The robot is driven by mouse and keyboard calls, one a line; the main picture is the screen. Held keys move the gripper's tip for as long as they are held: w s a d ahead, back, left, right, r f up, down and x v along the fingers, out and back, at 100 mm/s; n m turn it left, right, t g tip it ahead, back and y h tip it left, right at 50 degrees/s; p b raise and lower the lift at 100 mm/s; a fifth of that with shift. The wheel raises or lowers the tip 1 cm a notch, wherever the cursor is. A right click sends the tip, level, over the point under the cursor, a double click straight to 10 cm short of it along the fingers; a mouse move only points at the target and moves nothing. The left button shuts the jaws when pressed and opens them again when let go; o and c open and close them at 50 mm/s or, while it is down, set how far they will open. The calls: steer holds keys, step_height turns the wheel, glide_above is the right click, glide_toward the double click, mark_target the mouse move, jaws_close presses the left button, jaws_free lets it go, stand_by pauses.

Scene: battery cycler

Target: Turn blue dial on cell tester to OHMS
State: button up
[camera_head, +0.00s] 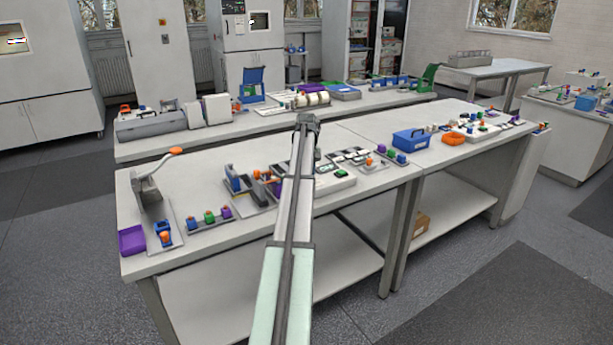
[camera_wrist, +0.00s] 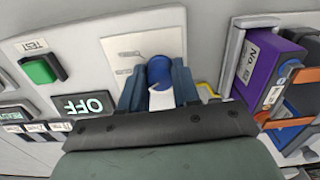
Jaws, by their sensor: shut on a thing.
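In the wrist view the blue dial (camera_wrist: 160,70) sits on a pale plate (camera_wrist: 125,52) of the cell tester (camera_wrist: 80,20). My gripper (camera_wrist: 159,88) is shut on the dial, with one blue-grey finger on each side of it. A white pointer shows on the near side of the dial between the fingers. Small marks on the plate are too small to read. The tester's display (camera_wrist: 84,104) reads OFF, and a green button (camera_wrist: 42,68) labelled TEST is to its left. In the head view my arm hides the dial, and my gripper (camera_head: 306,122) is seen from behind.
A purple cell (camera_wrist: 262,65) stands in a holder just right of the dial, with orange and blue parts beside it. The bench's left part has bare patches.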

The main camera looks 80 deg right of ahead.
steer(key=m, duration=0.7)
steer(key=shift+w, duration=0.1)
steer(key=m, duration=0.6)
steer(key=shift+m, duration=0.4)
steer(key=o, duration=1.1)
steer(key=shift+c, duration=0.2)
steer(key=shift+r, duration=0.1)
step_height(320, 180, up, 14)
steer(key=shift+f, duration=0.2)
